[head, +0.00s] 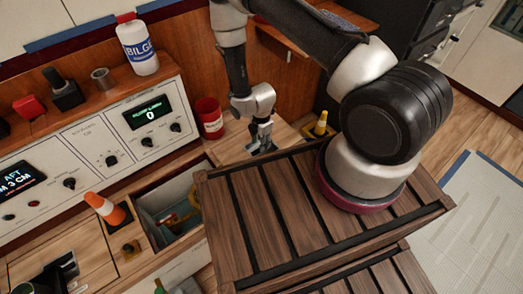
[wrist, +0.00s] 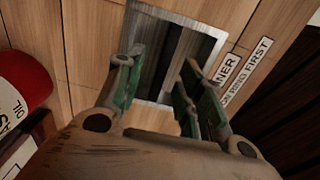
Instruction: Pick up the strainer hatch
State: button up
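What seems to be the strainer hatch shows in the wrist view as a metal-framed rectangle (wrist: 197,19) set in pale wood planks. It has a dark recess with a grey strip across it. A partly cut-off label (wrist: 228,68) ending in "NER" lies beside it, with another label reading "RING FIRST". My gripper (wrist: 160,82) is open, its green-padded fingers apart over the near part of the frame, with nothing between them. In the head view my gripper (head: 262,147) points down at the wooden counter and hides the hatch. Whether the fingertips touch it I cannot tell.
A red container (head: 209,119) stands just left of my gripper and also shows in the wrist view (wrist: 20,85). A slatted crate (head: 235,225) stands in front.

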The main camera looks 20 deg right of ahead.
jog(key=f, duration=0.4)
jog(key=shift+s+f, duration=0.1)
jog(key=shift+s, duration=0.1)
grip_shut()
